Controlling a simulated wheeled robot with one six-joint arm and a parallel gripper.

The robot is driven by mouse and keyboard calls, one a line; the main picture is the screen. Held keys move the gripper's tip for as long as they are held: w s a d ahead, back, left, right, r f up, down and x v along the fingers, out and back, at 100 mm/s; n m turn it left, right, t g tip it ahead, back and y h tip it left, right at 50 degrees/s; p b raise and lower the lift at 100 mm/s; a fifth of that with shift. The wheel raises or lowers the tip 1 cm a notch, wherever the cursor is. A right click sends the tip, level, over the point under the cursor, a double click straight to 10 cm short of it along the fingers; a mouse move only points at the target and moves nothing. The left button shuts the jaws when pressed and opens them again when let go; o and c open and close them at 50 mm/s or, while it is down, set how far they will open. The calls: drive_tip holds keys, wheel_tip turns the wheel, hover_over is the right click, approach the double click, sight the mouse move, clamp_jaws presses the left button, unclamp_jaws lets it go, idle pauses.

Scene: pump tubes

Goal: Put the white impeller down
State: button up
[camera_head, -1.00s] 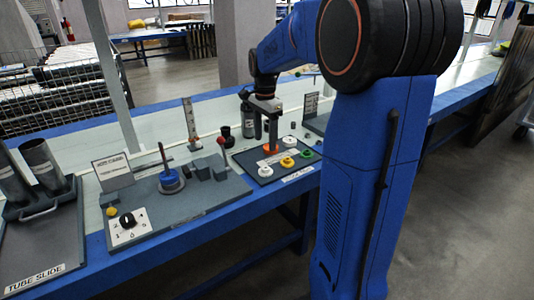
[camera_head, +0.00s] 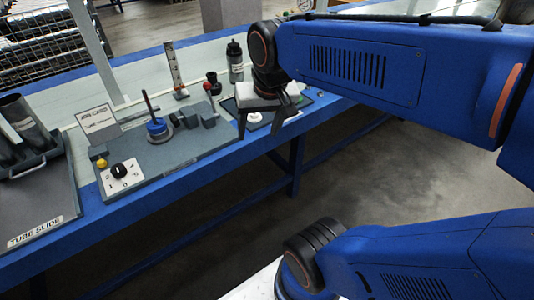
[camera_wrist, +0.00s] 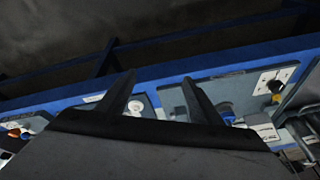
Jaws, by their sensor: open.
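A white round impeller (camera_head: 255,118) lies at the near left part of the dark tray (camera_head: 229,105). In the wrist view the impeller (camera_wrist: 135,107) shows beside one finger, with no jaw closed on it. My gripper (camera_head: 260,124) is open, fingers pointing down on both sides of the impeller in the head view. The two spread fingers (camera_wrist: 158,78) also show in the wrist view with nothing between their tips. My gripper body and arm hide much of the tray. The exact height of the fingers above the tray cannot be told.
A board left of the tray carries a blue disc with an upright rod (camera_head: 157,128), grey blocks (camera_head: 187,115) and a white dial panel (camera_head: 122,176). A dark bottle (camera_head: 235,62) stands behind. Orange and green pieces (camera_wrist: 16,132) lie at the tray's other end.

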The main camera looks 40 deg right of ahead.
drive_tip(key=s+a+f+n+t, duration=0.1)
drive_tip(key=s+f+n, duration=0.2)
drive_tip(key=s, duration=0.3)
drive_tip(key=shift+a+f+n, duration=0.15)
drive_tip(key=shift+a+n, duration=0.25)
drive_tip(key=shift+n, duration=0.1)
idle(0.7)
